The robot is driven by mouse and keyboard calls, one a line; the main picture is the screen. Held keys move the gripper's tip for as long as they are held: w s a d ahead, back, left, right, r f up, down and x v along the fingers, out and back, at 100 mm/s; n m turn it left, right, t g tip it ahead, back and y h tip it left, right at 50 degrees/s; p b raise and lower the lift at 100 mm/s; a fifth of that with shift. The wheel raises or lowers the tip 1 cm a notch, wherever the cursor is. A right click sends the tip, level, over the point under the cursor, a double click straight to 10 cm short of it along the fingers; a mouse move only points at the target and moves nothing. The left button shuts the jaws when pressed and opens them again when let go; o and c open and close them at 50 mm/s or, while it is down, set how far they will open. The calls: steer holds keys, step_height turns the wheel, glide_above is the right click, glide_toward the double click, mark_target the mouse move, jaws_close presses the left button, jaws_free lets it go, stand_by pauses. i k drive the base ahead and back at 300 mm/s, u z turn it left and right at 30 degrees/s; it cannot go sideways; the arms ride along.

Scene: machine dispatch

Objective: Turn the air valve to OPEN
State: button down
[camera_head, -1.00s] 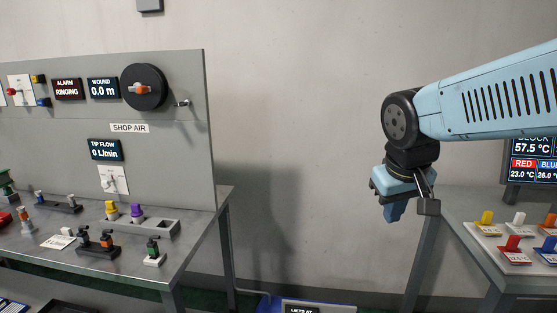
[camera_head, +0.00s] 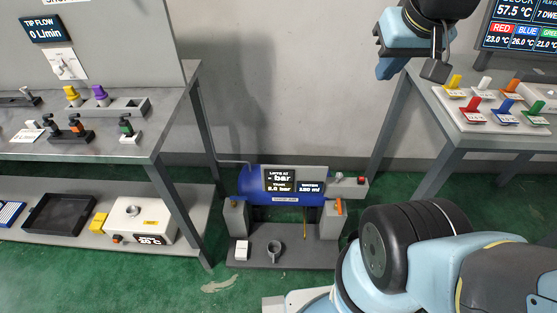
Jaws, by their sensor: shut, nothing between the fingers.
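A blue air tank unit (camera_head: 262,182) stands low on the floor between the two benches. A small orange handle (camera_head: 339,207) sits at its right side and may be the air valve; its position marks are too small to read. A white plate with a small lever (camera_head: 64,65) is on the panel at upper left, under the TIP FLOW display; I cannot tell whether that is a valve. My gripper (camera_head: 435,69) hangs at the upper right, well above the tank and apart from it, with its fingers shut and empty.
The left bench (camera_head: 165,135) holds several small fixtures, with a black tray (camera_head: 60,214) and white box (camera_head: 140,219) on its lower shelf. The right bench (camera_head: 465,135) holds coloured levers. A grey cup (camera_head: 274,247) is on the tank's base. My arm fills the lower right.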

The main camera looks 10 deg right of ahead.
mark_target(58, 71)
steer(key=z, duration=1.4)
steer(key=i, duration=0.1)
steer(key=u, duration=2.9)
